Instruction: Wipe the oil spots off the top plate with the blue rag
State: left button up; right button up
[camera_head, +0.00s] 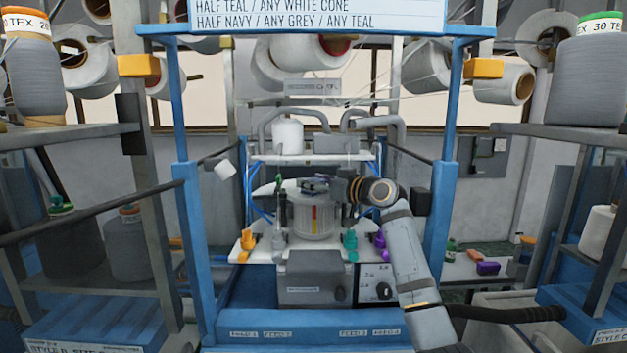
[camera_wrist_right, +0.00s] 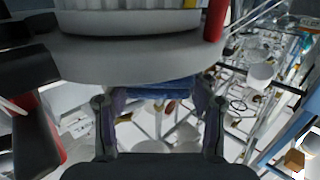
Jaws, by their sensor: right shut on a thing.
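My right gripper (camera_head: 318,185) is at the top of the pale cylinder (camera_head: 303,222) in the middle of the machine, its arm coming in from the lower right. In the right wrist view its two fingers (camera_wrist_right: 160,108) are closed on the blue rag (camera_wrist_right: 158,90), which is folded between them. The rag lies against or very near the rim of a round grey plate (camera_wrist_right: 130,66), which I take as the top plate; contact is hard to tell. I can make out no oil spots; the gripper hides part of the plate. My left gripper is not in view.
Blue posts (camera_head: 196,250) frame the machine on both sides. Orange (camera_head: 246,244), teal (camera_head: 350,243) and purple feeders stand around the cylinder. A white cone (camera_head: 288,136) stands on the shelf behind. A control box (camera_head: 377,283) is in front.

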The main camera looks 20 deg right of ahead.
jog(key=shift+w+d+r+p, duration=0.1)
jog(key=shift+w+r+p, duration=0.25)
jog(key=shift+p, duration=0.2)
jog(key=shift+w+r+p, duration=0.35)
jog(key=shift+w+p, duration=0.1)
jog(key=shift+w, duration=0.1)
jog(key=shift+w+d+f, duration=0.25)
jog(key=shift+w+f, duration=0.05)
jog(key=shift+w, duration=0.4)
jog(key=shift+w+d+f, duration=0.1)
jog(key=shift+w+d, duration=0.05)
jog(key=shift+w, duration=0.1)
jog(key=shift+s, duration=0.15)
jog(key=shift+w+r+p, duration=0.2)
jog(key=shift+r+p, duration=0.7)
jog(key=shift+r, duration=0.4)
jog(key=shift+w+r+p, duration=0.2)
jog(key=shift+r+p, duration=0.65)
jog(key=shift+r, duration=0.45)
jog(key=shift+r+p, duration=0.3)
jog(key=shift+r, duration=0.25)
